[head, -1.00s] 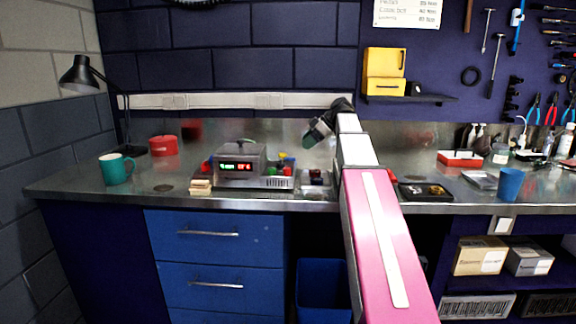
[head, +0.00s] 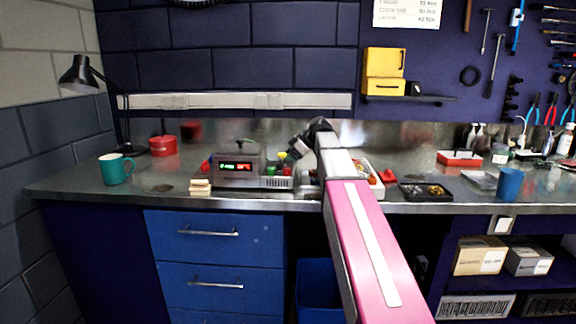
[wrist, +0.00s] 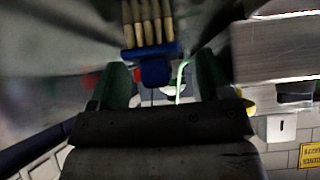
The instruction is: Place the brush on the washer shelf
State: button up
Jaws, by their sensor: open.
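The brush (wrist: 148,28) shows at the top of the wrist view, with rows of tan tufts and a blue part between and just beyond my fingertips. I cannot tell whether it touches the fingers or what it rests on. My gripper (wrist: 163,78) is open, with a green finger on each side. In the head view my gripper (head: 294,156) is a small dark shape just right of the washer, and the brush cannot be made out there. The washer (head: 237,168) is a grey box with a lit red and green display. A slotted grey ledge (head: 277,183) at its right may be its shelf.
A metal box side (wrist: 285,48) fills the wrist view's upper right. On the bench, a teal mug (head: 115,169) and red tin (head: 163,146) stand left, and a dark parts tray (head: 425,191) right. Coloured knobs or bottles (head: 281,164) crowd the washer's right side.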

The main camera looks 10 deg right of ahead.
jog(key=c, duration=1.1)
jog(key=shift+r, duration=0.1)
